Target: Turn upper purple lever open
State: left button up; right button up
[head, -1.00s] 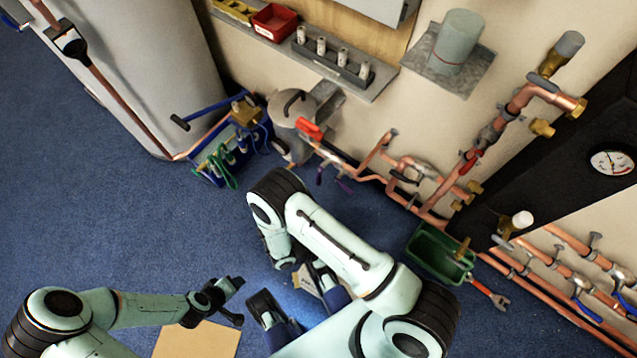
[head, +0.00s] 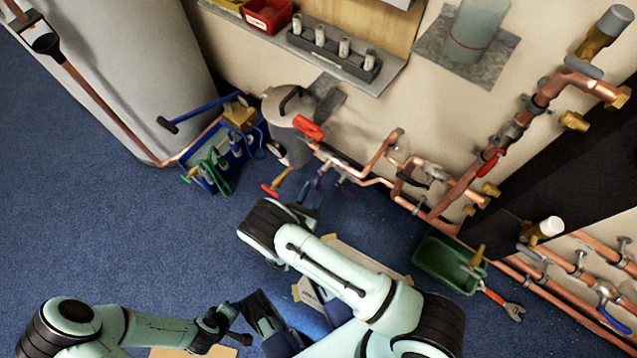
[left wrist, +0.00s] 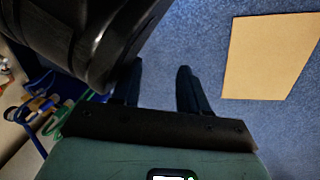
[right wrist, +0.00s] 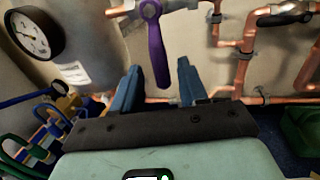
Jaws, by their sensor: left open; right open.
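The purple lever (right wrist: 156,45) hangs down from a grey valve on a copper pipe in the right wrist view. Its lower end appears between my right fingertips (right wrist: 158,75), which are apart. I cannot tell whether it is between them or beyond them. In the head view my right gripper (head: 307,195) is partly hidden behind my arm, near the purple parts (head: 320,180) below the grey vessel. Which purple part is the upper lever is unclear there. My left gripper (head: 240,325) is open and empty, low above the floor. Its fingers also show in the left wrist view (left wrist: 158,85).
A red-handled valve (head: 309,129) and copper pipes (head: 378,148) are close to my right gripper. A pressure gauge (right wrist: 33,34) is at left in the right wrist view. A blue tool tote (head: 205,160) and a green bin (head: 437,263) stand on the blue floor.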

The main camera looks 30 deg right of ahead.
aim_at(318, 187)
jog(key=shift+x, duration=1.8)
pick_arm(q)
jog(key=shift+s+a+f, duration=0.1)
jog(key=shift+s+f, duration=0.4)
jog(key=shift+s, duration=0.1)
pick_arm(e)
grip_shut()
